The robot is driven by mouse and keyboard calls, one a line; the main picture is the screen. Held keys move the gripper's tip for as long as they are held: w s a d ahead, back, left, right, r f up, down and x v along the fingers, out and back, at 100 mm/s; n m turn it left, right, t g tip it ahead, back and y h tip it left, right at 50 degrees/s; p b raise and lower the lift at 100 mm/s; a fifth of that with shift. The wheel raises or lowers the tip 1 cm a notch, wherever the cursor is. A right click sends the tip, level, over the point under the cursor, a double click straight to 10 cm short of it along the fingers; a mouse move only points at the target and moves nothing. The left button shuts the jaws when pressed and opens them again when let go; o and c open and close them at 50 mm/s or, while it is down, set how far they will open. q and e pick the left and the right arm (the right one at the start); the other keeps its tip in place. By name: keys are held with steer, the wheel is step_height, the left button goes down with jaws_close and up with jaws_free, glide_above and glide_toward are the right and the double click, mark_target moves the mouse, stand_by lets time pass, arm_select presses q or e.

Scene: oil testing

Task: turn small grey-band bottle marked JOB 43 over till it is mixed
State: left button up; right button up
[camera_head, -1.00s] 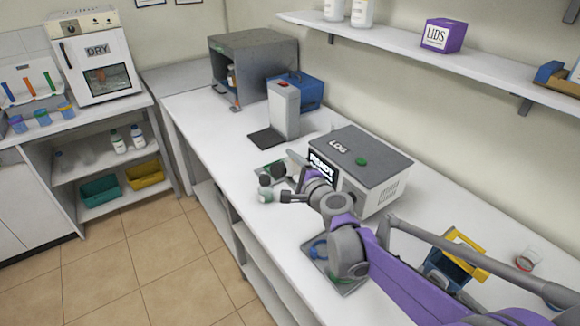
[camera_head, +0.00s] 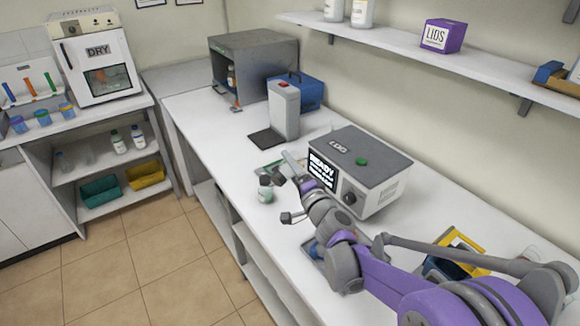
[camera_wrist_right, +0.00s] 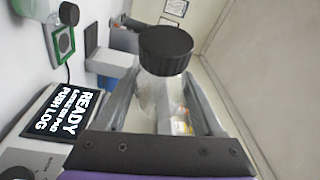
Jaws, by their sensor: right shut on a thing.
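My right gripper (camera_head: 286,169) is above the bench near the front of the LOG box. It is shut on a small clear bottle (camera_wrist_right: 160,98) with a ribbed black cap (camera_wrist_right: 165,50). In the right wrist view the bottle sits between the two fingers, tipped well over from upright. A bit of white and orange label shows on it; a grey band and the job number cannot be read. A second bottle (camera_head: 265,195), pale green with a dark cap, stands on the bench beside the gripper and also shows in the right wrist view (camera_wrist_right: 38,14). My left gripper is out of view.
The LOG box (camera_head: 362,165) with a READY screen (camera_wrist_right: 72,115) stands close to the gripper. A green-edged pad (camera_wrist_right: 62,43) lies nearby. Behind are a grey stand (camera_head: 284,108) and a grey open cabinet (camera_head: 255,50). The bench's left edge is near.

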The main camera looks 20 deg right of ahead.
steer(key=n+t+y, duration=0.1)
steer(key=n, duration=0.3)
steer(key=n+y, duration=0.1)
steer(key=n, duration=0.2)
steer(key=shift+n+t+y, duration=0.3)
steer(key=shift+n+t, duration=0.1)
